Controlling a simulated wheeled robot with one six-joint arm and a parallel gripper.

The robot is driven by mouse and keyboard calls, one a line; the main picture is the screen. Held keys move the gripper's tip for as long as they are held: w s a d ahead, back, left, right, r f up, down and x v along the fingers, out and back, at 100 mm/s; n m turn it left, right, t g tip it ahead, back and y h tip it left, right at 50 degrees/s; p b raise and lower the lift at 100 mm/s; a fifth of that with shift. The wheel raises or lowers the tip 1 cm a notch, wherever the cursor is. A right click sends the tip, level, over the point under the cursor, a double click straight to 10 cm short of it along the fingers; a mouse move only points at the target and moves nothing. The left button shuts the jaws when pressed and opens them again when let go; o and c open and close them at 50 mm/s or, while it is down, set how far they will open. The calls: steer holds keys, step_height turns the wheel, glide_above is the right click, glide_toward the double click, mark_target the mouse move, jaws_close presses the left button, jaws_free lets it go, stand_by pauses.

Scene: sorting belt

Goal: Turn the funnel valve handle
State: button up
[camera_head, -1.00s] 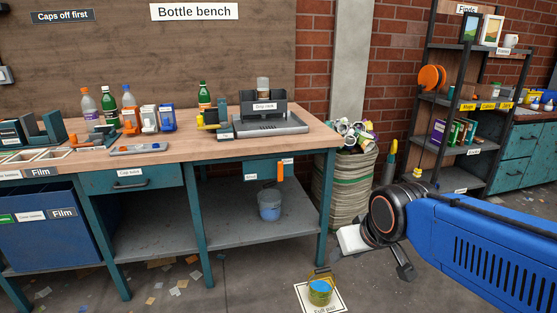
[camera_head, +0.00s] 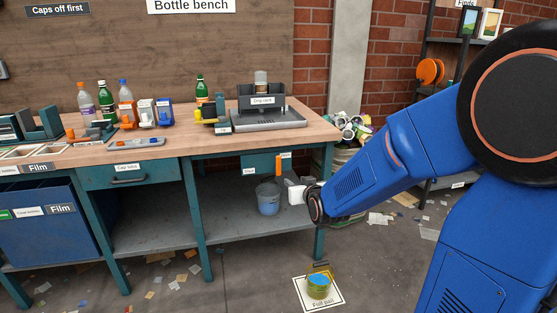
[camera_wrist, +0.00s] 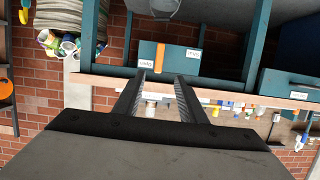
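The orange handle (camera_head: 279,164) hangs upright on a teal panel under the bench's front edge, between two small white labels. In the wrist view, which looks upside down, the handle (camera_wrist: 160,56) shows between and beyond my fingertips. My gripper (camera_wrist: 161,76) is open and empty, its two fingers apart and not visibly touching the handle. In the head view my gripper (camera_head: 295,193) is in front of the bench, just below and right of the handle; its fingers are hard to make out there. The funnel itself is not clearly visible.
A grey-blue bucket (camera_head: 268,199) stands on the lower shelf below the handle. The bench leg (camera_head: 322,205) is close to my wrist. A pail (camera_head: 319,286) sits on a floor mat. Above, a drip rack (camera_head: 262,101) and several bottles stand on the bench top (camera_head: 210,138).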

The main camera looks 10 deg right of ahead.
mark_target(279, 159)
steer(key=w+t, duration=0.1)
steer(key=w, duration=0.6)
steer(key=w+f+t, duration=0.1)
steer(key=w, duration=0.7)
steer(key=w+t, duration=0.1)
steer(key=w, duration=0.7)
steer(key=shift+w+a+f, duration=0.2)
steer(key=shift+a+f, duration=0.05)
steer(key=shift+f, duration=0.15)
jaws_close()
